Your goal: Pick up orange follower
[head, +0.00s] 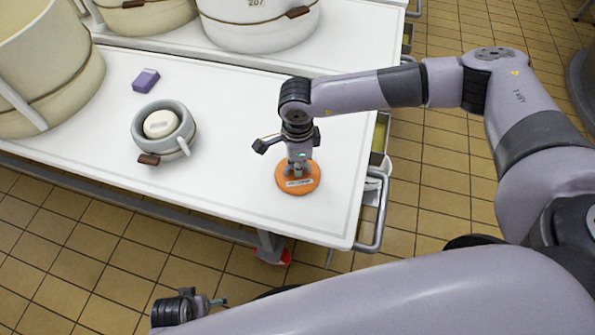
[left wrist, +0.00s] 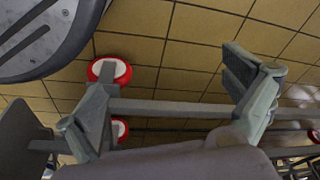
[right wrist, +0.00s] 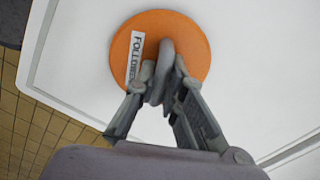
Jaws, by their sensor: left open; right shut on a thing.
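The orange follower (head: 298,183) is a round orange disc with a white label and a grey knob on top. It is at the right end of the white cart top. My right gripper (head: 297,165) comes down on it from above. In the right wrist view the gripper (right wrist: 158,85) is shut on the knob of the follower (right wrist: 190,40), and the label reads "FOLLOWER". Whether the disc touches the cart top cannot be told. My left gripper (left wrist: 170,100) is open and empty, low beside the cart, with the floor behind it.
A small grey mould (head: 143,133) with a white round piece in it stands left of the follower. A purple block (head: 146,80) lies behind it. Large cream vats (head: 40,70) stand at the far left and back. A cart handle (head: 377,215) edges the right side.

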